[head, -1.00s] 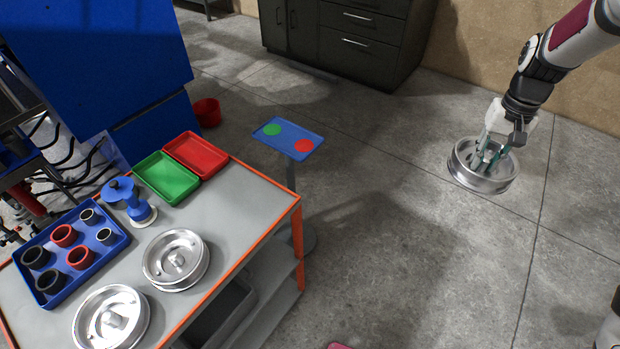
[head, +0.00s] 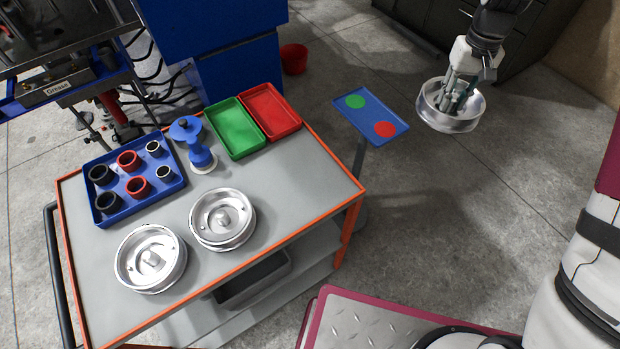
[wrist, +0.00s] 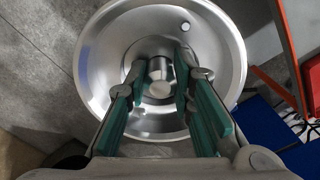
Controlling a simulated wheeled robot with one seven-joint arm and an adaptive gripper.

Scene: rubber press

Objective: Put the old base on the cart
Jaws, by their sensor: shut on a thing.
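My gripper (head: 461,92) is shut on a round silver metal base (head: 447,118), held in the air above the floor to the right of the cart. In the wrist view the green-padded fingers (wrist: 160,82) close around the central post of the base (wrist: 100,65). The cart (head: 290,233) has a grey top with an orange edge. Two similar silver bases stand on its top, one at the front left (head: 150,259) and one nearer the middle (head: 223,219). The held base is well apart from the cart.
On the cart are a blue tray (head: 110,212) of red and black rings, a blue spool-like part (head: 200,150), a green tray (head: 235,130) and a red tray (head: 270,110). A blue button panel (head: 372,115) stands between cart and gripper. The cart's right front top is clear.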

